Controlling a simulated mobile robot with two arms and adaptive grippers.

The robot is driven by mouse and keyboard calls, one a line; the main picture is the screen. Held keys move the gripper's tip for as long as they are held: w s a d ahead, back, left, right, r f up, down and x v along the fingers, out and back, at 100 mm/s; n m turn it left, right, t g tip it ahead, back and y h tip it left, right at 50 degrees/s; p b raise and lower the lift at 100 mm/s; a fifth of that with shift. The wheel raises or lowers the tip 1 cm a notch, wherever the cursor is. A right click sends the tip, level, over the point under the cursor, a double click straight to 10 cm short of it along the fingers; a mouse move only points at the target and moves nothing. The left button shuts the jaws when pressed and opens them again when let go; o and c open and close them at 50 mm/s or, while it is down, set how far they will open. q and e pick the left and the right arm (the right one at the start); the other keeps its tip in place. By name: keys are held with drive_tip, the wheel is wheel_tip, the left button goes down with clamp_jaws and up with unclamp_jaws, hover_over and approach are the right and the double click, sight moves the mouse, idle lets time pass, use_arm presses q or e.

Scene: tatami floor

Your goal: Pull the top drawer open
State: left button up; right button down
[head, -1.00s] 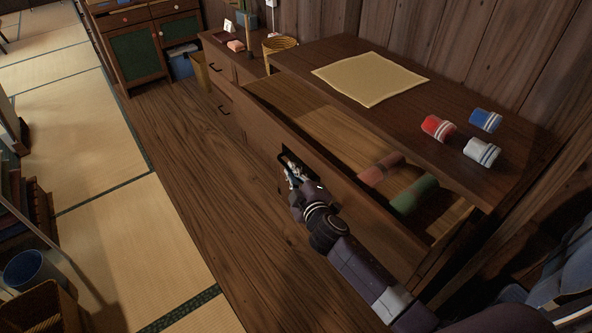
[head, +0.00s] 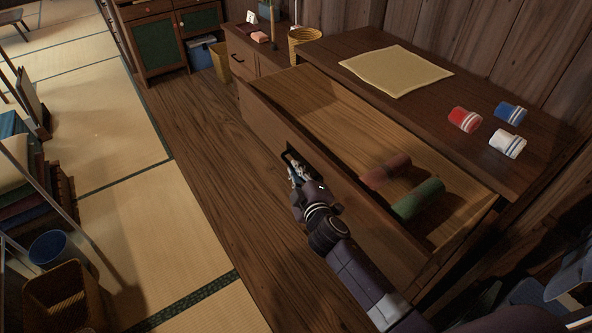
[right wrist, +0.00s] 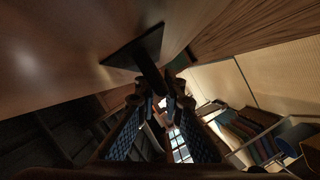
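The top drawer (head: 330,110) of the dark wooden chest (head: 440,112) stands well out, and its interior shows. A red roll (head: 386,172) and a green roll (head: 418,199) lie inside toward the near end. My right gripper (head: 298,176) is at the dark handle on the drawer front. In the right wrist view the black handle (right wrist: 150,62) runs down between the tips of my right gripper (right wrist: 160,95), which look closed about it; the contact itself is in shadow. My left gripper is in neither view.
A yellow cloth (head: 396,71) and red, blue and white striped rolls lie on the chest top. A lower cabinet (head: 250,55) and a yellow basket (head: 304,42) stand beyond. Floor before the drawer is clear; a blue bucket (head: 52,247) and wicker basket (head: 62,296) stand left.

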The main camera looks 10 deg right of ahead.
drive_tip(key=c, duration=2.3)
unclamp_jaws()
drive_tip(key=shift+d+f, duration=0.1)
drive_tip(key=shift+s, duration=0.1)
drive_tip(key=v, duration=1.2)
drive_tip(key=s+d+f+m+g, duration=0.1)
drive_tip(key=s+f+g, duration=0.3)
drive_tip(key=f, duration=0.8)
drive_tip(key=s+d+f+m+g, duration=0.1)
drive_tip(key=s+f+m, duration=0.1)
drive_tip(key=s+f, duration=0.7)
drive_tip(key=s+d+f+m+g, duration=0.1)
drive_tip(key=s+f+g, duration=0.2)
drive_tip(key=f, duration=1.1)
drive_tip(key=s+d+f+m+g, duration=0.1)
drive_tip(key=s+f, duration=0.4)
drive_tip(key=s, duration=0.5)
drive_tip(key=s+d+f+m+g, duration=0.1)
drive_tip(key=s+f+m+g, duration=0.1)
drive_tip(key=s+f, duration=0.3)
drive_tip(key=s+d+f+m+g, duration=0.2)
drive_tip(key=s+f, duration=0.3)
drive_tip(key=s, duration=0.9)
drive_tip(key=shift+s+f+g+h+p, duration=0.2)
drive_tip(key=shift+s+g+h+p, duration=0.15)
drive_tip(key=shift+g, duration=0.45)
